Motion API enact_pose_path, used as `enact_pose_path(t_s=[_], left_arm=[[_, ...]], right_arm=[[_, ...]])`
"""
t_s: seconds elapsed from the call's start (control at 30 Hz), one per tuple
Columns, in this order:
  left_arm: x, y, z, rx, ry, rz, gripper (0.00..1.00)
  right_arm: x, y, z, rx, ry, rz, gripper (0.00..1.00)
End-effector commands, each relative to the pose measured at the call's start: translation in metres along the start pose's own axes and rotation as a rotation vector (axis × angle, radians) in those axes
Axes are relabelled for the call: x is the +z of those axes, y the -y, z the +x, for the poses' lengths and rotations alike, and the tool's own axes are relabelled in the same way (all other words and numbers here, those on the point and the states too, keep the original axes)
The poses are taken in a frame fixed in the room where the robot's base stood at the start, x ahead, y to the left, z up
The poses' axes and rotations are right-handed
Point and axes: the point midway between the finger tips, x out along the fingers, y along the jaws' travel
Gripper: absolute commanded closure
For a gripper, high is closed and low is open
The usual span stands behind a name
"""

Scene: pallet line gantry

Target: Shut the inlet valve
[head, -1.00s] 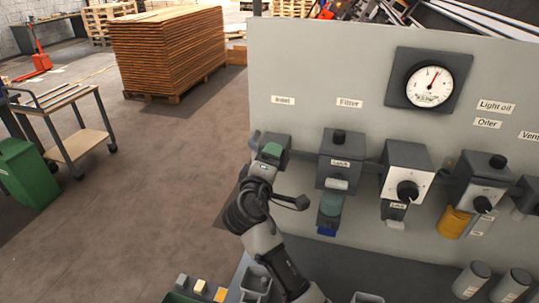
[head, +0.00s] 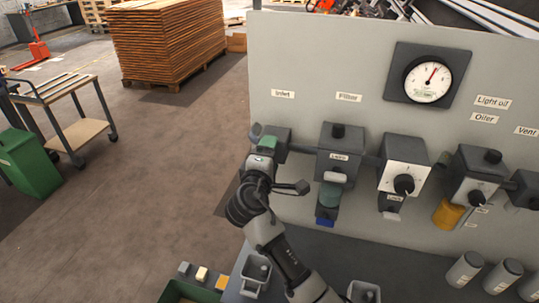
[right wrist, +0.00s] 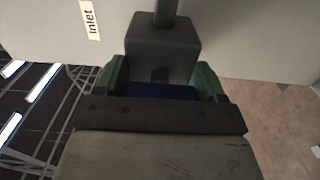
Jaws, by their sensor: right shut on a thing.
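The inlet valve (head: 281,139) is a dark grey block on the left end of the panel's pipe line, below the "Inlet" label (head: 283,94). My right gripper (head: 263,141) is at its front left side and hides much of it. In the right wrist view, the valve body (right wrist: 160,48) is straight ahead, with the "Inlet" label upper left. The green finger pads of my right gripper (right wrist: 161,84) stand on both sides of a dark blue handle (right wrist: 160,90) and are shut on it. The handle's full shape and angle are hidden. My left gripper is not in view.
The filter (head: 340,150), regulator (head: 402,160) and oiler (head: 482,172) follow to the right on the grey panel (head: 320,60). A gauge (head: 428,82) hangs above. Small bins (head: 255,275) and grey cylinders (head: 465,268) stand below.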

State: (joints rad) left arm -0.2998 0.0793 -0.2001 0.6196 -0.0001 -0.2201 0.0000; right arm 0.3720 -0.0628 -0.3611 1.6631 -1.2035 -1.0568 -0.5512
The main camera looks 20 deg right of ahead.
Motion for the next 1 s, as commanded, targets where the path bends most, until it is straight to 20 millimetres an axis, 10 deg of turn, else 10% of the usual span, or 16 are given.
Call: enact_pose_path(t_s=[0.2,0.53,1.0], left_arm=[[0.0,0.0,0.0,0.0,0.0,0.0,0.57],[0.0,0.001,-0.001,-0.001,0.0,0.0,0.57],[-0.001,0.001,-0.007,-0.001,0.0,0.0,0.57]], right_arm=[[0.0,-0.001,0.001,0.003,0.001,-0.002,0.04],[0.0,0.0,-0.005,0.0,-0.001,-0.001,0.04],[0.0,0.0,-0.089,-0.001,0.001,-0.001,0.04]])
